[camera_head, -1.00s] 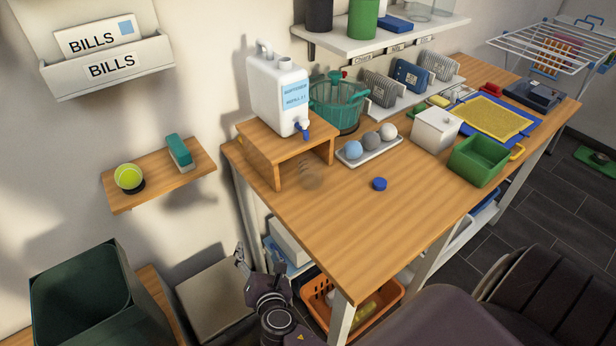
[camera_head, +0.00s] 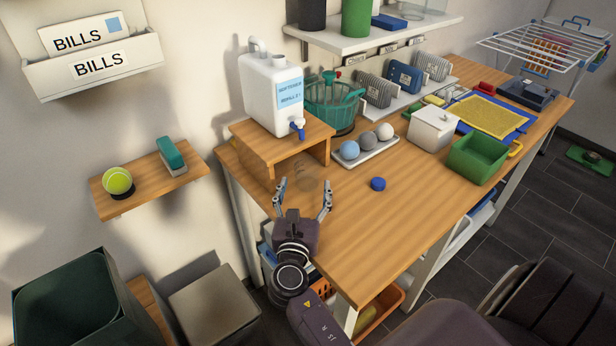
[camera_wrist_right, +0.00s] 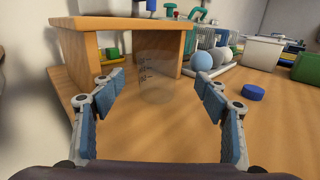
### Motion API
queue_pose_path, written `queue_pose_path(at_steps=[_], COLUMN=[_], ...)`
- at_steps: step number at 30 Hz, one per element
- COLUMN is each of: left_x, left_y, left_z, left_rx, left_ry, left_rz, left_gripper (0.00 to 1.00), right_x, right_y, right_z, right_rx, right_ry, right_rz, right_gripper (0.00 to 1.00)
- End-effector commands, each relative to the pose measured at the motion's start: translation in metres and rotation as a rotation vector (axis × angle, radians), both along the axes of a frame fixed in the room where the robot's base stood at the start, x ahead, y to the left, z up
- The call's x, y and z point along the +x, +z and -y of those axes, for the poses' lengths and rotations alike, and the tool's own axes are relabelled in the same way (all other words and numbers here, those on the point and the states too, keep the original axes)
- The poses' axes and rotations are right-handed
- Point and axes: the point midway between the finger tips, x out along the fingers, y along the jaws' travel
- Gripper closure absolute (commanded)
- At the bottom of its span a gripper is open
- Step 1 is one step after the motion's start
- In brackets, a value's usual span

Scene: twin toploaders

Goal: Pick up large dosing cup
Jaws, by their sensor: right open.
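The large dosing cup (camera_head: 307,177) is clear and hard to make out; it stands on the wooden table (camera_head: 400,220) by the open front of the small wooden stand (camera_head: 262,150). In the right wrist view the cup (camera_wrist_right: 155,68) shows dark measuring marks. My right gripper (camera_head: 304,192) is open and empty at the table's near left edge. In the right wrist view its blue-padded fingers (camera_wrist_right: 156,88) are spread, with the cup seen between and beyond their tips. I cannot tell the exact gap. My left gripper is not in view.
A white softener jug (camera_head: 272,92) with a blue tap stands on the stand. A blue cap (camera_head: 378,184) lies right of the cup. A white tray (camera_head: 349,161) of balls and a green bin (camera_head: 478,158) are further back. The table's front middle is clear.

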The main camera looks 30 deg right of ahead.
Motion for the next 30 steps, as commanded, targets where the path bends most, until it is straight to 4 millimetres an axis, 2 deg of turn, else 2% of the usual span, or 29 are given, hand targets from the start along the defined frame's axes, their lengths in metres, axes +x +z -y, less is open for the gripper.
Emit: queue_pose_path(at_steps=[3,8,16,26,30], left_x=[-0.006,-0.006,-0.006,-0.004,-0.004], left_y=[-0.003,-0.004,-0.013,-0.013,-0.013], left_z=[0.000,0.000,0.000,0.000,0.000], left_rx=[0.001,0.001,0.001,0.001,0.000], left_ry=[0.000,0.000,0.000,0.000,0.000], left_rz=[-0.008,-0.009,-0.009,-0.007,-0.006], left_gripper=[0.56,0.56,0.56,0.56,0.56], right_x=[0.012,0.020,0.050,0.057,0.057], right_y=[0.000,0.000,0.001,0.002,0.002], right_z=[0.010,0.016,0.040,0.046,0.046], right_rx=[-0.001,0.000,-0.001,0.001,0.001], right_ry=[0.000,0.002,0.001,0.002,0.002], right_rz=[0.000,0.001,0.001,0.000,0.000], right_gripper=[0.32,0.32,0.32,0.32,0.47])
